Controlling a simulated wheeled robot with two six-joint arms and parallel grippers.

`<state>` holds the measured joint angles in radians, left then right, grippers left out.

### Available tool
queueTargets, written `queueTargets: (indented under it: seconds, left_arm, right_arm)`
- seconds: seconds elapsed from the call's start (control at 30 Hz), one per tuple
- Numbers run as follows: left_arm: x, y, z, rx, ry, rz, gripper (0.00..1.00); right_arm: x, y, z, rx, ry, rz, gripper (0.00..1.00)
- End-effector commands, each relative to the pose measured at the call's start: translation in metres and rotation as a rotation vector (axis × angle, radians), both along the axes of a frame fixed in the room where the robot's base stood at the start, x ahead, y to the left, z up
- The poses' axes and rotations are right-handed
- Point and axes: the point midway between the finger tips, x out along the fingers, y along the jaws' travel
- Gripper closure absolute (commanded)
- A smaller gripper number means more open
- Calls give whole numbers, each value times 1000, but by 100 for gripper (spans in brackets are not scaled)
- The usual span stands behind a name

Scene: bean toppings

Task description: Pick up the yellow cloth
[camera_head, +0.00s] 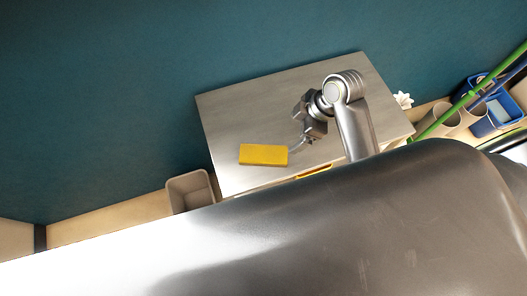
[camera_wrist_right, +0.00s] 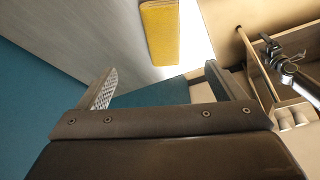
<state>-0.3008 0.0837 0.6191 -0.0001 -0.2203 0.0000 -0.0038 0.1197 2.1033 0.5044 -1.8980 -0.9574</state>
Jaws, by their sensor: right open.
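The yellow cloth (camera_head: 263,155) lies flat as a thick rectangle on the light grey tabletop (camera_head: 245,105), near its front left edge. It also shows at the top of the right wrist view (camera_wrist_right: 160,32), ahead of the fingers. My right gripper (camera_head: 297,146) is just right of the cloth in the head view and apart from it. In the right wrist view my right gripper (camera_wrist_right: 160,84) has its two fingers wide apart with nothing between them. My left gripper does not show in the head view.
A grey bin (camera_head: 189,191) stands left of the table. A second yellow strip (camera_head: 315,172) shows at the table's front edge. At the right are a blue bucket (camera_head: 492,120), a green pole (camera_head: 455,105) and a small white flower-like object (camera_head: 403,100). The tabletop behind the cloth is clear.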

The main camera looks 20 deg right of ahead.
Motion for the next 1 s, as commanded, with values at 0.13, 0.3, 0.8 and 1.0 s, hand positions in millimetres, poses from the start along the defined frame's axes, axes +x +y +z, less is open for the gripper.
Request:
queueTargets:
  seconds: [0.13,0.3,0.8,1.0]
  left_arm:
    - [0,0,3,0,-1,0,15]
    - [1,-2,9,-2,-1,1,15]
    - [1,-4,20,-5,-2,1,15]
    - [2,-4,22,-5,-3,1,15]
  right_arm:
    - [3,9,-9,10,-1,36,11]
    - [7,21,-38,10,0,32,11]
    - [17,45,-105,5,-3,31,11]
    - [18,48,-111,6,-5,32,11]
